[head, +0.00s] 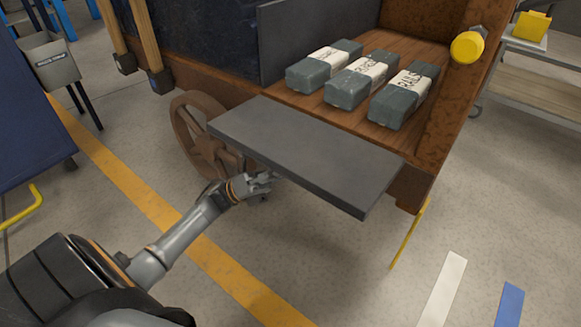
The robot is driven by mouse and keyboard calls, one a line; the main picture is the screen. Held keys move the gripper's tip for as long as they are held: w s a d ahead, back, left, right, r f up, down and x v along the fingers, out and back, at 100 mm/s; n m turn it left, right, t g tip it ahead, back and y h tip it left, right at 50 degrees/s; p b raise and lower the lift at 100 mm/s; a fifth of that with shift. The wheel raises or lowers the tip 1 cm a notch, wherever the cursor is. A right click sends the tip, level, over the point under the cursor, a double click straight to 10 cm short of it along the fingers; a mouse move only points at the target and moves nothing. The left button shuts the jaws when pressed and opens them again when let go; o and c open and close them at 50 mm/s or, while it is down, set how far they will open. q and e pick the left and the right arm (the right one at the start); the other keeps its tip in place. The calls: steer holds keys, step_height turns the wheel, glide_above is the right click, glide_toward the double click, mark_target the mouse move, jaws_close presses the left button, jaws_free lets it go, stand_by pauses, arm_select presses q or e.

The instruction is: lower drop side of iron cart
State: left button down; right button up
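The iron cart (437,130) has a rusty brown frame and a plank bed. Its dark grey drop side (305,150) juts out from the bed's edge, folded down to roughly level, and the bed is open on that side. My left gripper (268,183) is just below the panel's near edge, toward its left end. I cannot tell whether it touches the panel or how far its fingers are apart. My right gripper is not in view. A yellow round knob (467,47) is on the cart's right post.
Three grey packages with white labels lie on the bed, one in the middle (348,92). A rusty wheel (188,128) stands left of the panel. A yellow rod (409,236) is below the right corner. A shelf (545,90) stands at right. The near floor is clear.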

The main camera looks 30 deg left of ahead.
arm_select(q)
steer(key=shift+f, duration=0.3)
steer(key=c, duration=1.4)
jaws_free()
steer(key=shift+o, duration=0.2)
steer(key=shift+r, duration=0.1)
steer(key=shift+a, duration=0.1)
steer(key=v, duration=1.2)
